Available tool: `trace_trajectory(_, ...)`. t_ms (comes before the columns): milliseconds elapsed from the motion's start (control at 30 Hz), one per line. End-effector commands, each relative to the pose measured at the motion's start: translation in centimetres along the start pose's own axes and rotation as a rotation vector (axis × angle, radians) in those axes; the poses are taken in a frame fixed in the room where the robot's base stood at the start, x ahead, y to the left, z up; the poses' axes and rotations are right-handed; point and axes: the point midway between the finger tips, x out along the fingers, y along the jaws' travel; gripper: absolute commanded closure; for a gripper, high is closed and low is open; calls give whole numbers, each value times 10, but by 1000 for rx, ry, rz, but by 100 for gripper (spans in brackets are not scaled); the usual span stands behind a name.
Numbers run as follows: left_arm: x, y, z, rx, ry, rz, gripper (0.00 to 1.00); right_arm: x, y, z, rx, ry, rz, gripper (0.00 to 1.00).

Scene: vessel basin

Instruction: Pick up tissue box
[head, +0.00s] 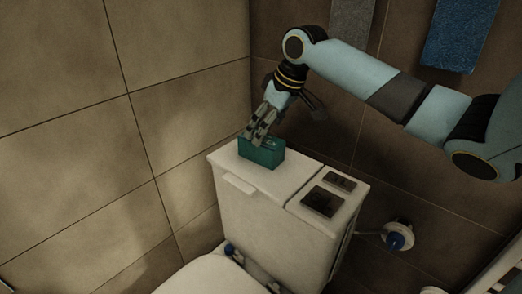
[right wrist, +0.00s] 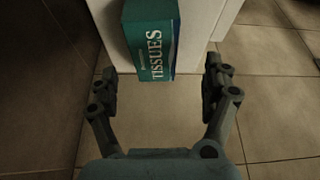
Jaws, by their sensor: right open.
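The tissue box (head: 262,154) is a small teal box on top of the white toilet tank, near its left back corner in the head view. In the right wrist view the box (right wrist: 151,40) shows white "TISSUES" lettering at the top middle. Whether a finger touches the box I cannot tell. My left gripper is not in view.
The toilet tank (head: 250,197) has dark flush buttons (head: 323,201) on its right part. Tiled walls stand close to the left and behind. Blue (head: 460,35) and grey (head: 351,22) towels hang behind my right arm.

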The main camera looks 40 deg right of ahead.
Motion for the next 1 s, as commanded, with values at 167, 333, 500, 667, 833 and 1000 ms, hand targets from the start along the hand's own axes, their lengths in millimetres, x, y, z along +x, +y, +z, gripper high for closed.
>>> trace_trajectory(167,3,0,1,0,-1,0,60,17,3,-1,2,-1,-1,17)
trace_trajectory(333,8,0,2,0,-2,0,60,45,7,-3,2,-1,-2,17)
trace_trajectory(500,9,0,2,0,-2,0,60,56,7,-4,-1,0,1,17)
trace_trajectory(667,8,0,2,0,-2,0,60,56,7,-4,-2,0,1,17)
trace_trajectory(833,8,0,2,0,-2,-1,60,56,7,-3,-1,0,1,17)
trace_trajectory(1000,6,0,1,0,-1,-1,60,57,7,-3,-1,-1,0,17)
